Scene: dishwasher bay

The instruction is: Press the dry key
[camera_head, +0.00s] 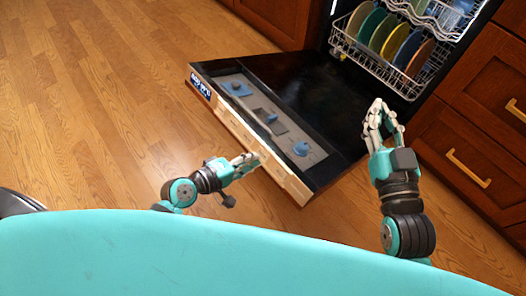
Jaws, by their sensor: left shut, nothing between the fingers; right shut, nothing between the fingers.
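The dishwasher door (325,95) hangs open and flat. Along its front edge runs a pale strip of key-like segments (235,127); their labels are too small to read, so I cannot tell which one is the dry key. My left gripper (252,158) is shut and empty, with its tips close to the strip's right half. I cannot tell whether they touch it, and they hide part of it. My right gripper (377,108) is shut and empty, pointing up beside the door's right edge, apart from the strip.
The door's inner face has a grey panel (262,100) with blue parts. A lower rack (345,47) of coloured plates stands inside the dishwasher, below an upper rack. Wooden drawers (465,130) with handles stand at the right. The wooden floor (90,100) at the left is clear.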

